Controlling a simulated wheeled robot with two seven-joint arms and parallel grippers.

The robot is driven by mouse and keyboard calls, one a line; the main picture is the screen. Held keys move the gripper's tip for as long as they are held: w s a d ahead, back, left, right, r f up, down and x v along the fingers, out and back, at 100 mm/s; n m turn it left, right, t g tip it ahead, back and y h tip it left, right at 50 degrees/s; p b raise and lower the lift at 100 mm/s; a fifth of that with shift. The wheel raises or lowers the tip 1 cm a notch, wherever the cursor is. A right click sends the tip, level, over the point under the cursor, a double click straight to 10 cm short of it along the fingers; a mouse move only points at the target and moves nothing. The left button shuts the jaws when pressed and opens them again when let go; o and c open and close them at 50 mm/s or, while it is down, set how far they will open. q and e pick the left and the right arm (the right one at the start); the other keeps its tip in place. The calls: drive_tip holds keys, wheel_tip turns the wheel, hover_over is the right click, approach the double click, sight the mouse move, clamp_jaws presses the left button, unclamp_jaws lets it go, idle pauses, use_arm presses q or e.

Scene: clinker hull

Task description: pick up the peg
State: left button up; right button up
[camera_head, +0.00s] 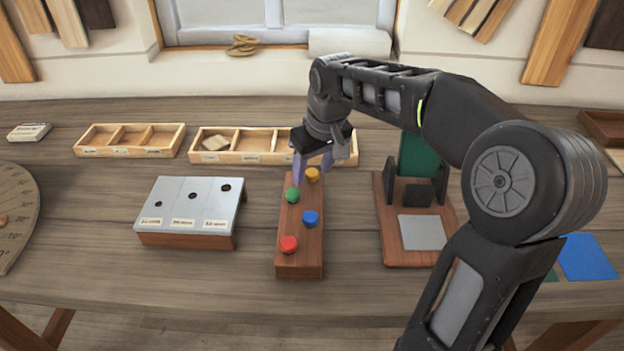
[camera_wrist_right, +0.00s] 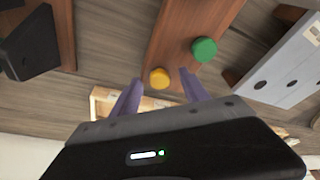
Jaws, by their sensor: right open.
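A dark wooden block (camera_head: 300,263) stands near the middle of the bench and carries yellow (camera_head: 312,174), green (camera_head: 292,195), blue (camera_head: 310,218) and red (camera_head: 288,244) round-topped pegs. My right gripper (camera_head: 312,170) is open, with its purple fingers pointing down at the block's far end, close to the yellow peg. In the right wrist view the yellow peg (camera_wrist_right: 160,77) appears between the fingertips (camera_wrist_right: 160,86), with nothing held. The green peg (camera_wrist_right: 204,49) shows beside them. I cannot tell the height of the fingertips above the yellow peg. My left gripper is out of view.
A grey-topped block with several holes (camera_head: 187,210) stands left of the peg block. A wooden stand with a grey pad (camera_head: 422,232) is to the right. Shallow divided trays (camera_head: 130,140) line the back. The bench in front of the peg block is clear.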

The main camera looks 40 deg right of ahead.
sight(313, 173)
drive_tip(key=shift+c, duration=0.3)
clamp_jaws()
drive_tip(key=shift+r, duration=0.1)
wheel_tip(313, 173, up, 10)
idle(0.8)
idle(0.4)
